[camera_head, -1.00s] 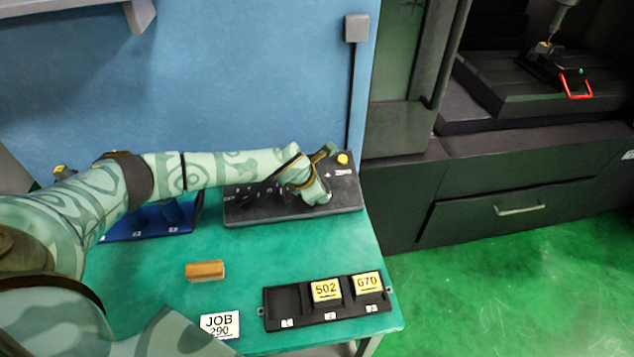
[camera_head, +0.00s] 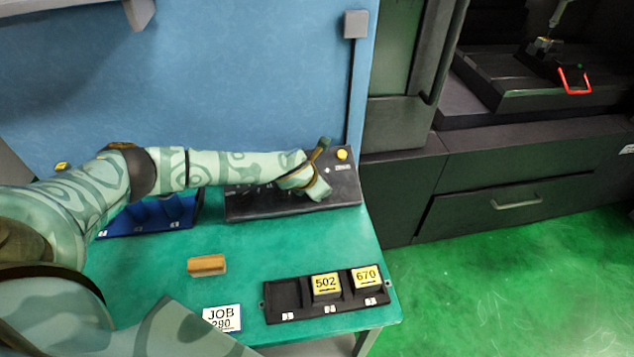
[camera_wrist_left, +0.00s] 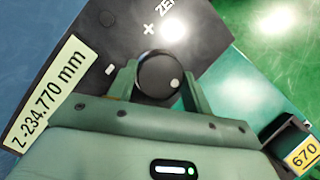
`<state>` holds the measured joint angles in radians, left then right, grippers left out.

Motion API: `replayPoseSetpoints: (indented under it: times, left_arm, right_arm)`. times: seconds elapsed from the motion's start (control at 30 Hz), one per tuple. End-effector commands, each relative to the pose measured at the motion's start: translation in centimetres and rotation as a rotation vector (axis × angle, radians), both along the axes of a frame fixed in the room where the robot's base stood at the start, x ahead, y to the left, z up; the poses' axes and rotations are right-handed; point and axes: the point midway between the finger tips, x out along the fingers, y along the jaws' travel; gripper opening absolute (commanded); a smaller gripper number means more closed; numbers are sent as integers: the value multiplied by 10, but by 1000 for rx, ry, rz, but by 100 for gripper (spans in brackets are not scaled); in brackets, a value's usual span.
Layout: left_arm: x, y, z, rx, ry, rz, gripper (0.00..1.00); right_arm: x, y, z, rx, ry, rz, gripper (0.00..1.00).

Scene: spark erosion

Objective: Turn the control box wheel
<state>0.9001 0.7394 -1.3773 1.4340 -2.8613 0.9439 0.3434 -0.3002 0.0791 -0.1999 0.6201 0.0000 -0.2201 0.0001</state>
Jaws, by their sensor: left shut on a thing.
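The black control box (camera_head: 245,207) sits at the back of the green table in the head view. In the left wrist view its round black wheel (camera_wrist_left: 158,76) with a pale dot is between the two fingers of my left gripper (camera_wrist_left: 160,80), which is shut on it. The box panel (camera_wrist_left: 105,38) shows a plus mark, part of the word ZERO and a display reading Z -234.770 mm. In the head view my left gripper (camera_head: 318,188) is over the right part of the box and hides the wheel. My right gripper is not in view.
A yellow button (camera_head: 342,154) is at the box's back right. A black tray (camera_head: 284,297) holds blocks marked 502 (camera_head: 326,285) and 670 (camera_head: 365,277). A wooden block (camera_head: 207,265), a JOB 290 card (camera_head: 222,318) and a blue holder (camera_head: 150,218) are on the table.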

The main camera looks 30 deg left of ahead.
Motion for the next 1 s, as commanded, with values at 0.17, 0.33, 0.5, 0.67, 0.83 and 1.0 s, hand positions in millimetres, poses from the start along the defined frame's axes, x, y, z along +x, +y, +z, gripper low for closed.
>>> replayPoseSetpoints:
  times: [0.17, 0.33, 0.5, 0.67, 0.83, 1.0]
  left_arm:
    - [-2, 0, -3, 0, 8, 3, 72]
    - [-1, 0, -2, 0, 5, 2, 72]
    - [-2, 0, 5, 1, 0, -2, 72]
    - [-16, 1, 24, 2, -1, -2, 72]
    - [-40, 2, 55, 0, -1, 0, 72]
    - [-68, 2, 92, 0, 4, 2, 72]
  right_arm:
    - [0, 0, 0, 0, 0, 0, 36]
    - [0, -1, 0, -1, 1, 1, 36]
    - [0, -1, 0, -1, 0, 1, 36]
    - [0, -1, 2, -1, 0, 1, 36]
    - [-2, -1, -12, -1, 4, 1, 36]
    - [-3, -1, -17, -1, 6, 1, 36]
